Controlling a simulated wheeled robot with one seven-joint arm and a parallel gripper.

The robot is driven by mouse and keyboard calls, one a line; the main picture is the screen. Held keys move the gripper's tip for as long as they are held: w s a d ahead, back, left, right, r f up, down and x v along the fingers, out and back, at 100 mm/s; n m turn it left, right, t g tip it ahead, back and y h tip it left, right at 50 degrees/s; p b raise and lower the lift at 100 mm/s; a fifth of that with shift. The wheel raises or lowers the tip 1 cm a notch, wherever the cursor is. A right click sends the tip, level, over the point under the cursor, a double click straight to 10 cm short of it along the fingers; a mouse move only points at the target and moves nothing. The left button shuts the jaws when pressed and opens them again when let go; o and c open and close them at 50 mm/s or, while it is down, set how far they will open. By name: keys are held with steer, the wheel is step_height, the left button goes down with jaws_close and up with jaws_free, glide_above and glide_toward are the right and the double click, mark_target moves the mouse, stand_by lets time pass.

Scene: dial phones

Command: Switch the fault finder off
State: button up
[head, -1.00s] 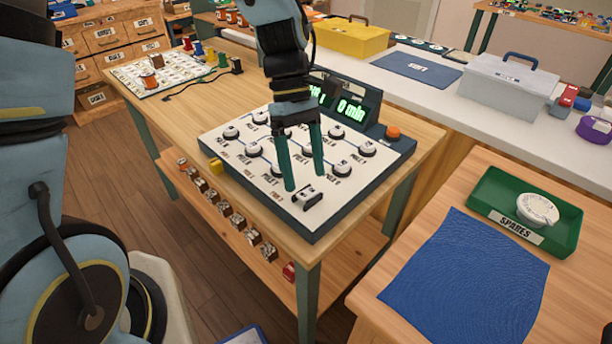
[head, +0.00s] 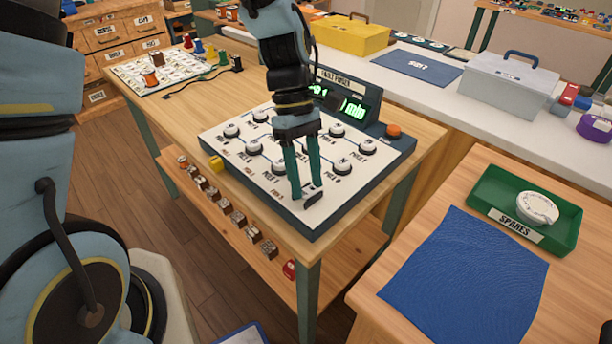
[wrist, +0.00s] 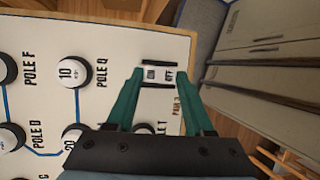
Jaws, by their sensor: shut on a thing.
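The fault finder (head: 258,187) is a sloping white panel in a dark blue frame, with white numbered knobs and pole labels. Its green-lit display (head: 352,108) is partly hidden by my arm and shows "min". A small rocker switch (wrist: 158,75) with an ON and an OFF half sits near the panel's front corner; in the head view its dark end (head: 317,199) shows beside my fingers. My gripper (head: 308,190) points down at the panel, its green fingers closed on the switch from two sides, as the wrist view (wrist: 160,77) shows. I cannot tell which half is pressed.
A green SPARES tray (head: 487,197) with a white dial and a blue mat (head: 465,290) lie on the right table. A shelf below holds several small blocks.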

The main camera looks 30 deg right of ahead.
jaws_close()
steer(key=shift+s+a+f+t+h+b, duration=0.15)
steer(key=shift+a+t+h+b, duration=0.15)
steer(key=shift+h+b, duration=0.65)
steer(key=shift+m+h, duration=0.3)
steer(key=shift+h, duration=0.15)
steer(key=shift+r, duration=0.2)
steer(key=o, duration=0.8)
jaws_free()
steer(key=shift+o, duration=0.2)
steer(key=v, duration=1)
steer(key=shift+r, duration=0.4)
steer(key=shift+a, duration=0.1)
